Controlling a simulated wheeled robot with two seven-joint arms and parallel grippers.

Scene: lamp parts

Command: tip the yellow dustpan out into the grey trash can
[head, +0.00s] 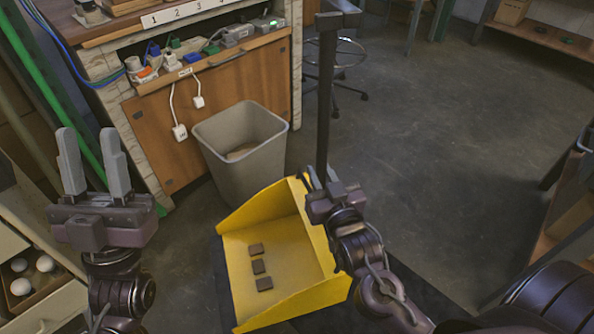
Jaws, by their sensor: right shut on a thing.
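My left gripper (95,165) is open and empty at the left, apart from the can.
A wooden workbench (160,130) with plugs and sockets on its shelf stands behind the can. A drawer with white balls (20,287) is at the lower left. A stool (345,58) stands at the back. The floor (450,130) to the right is clear.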

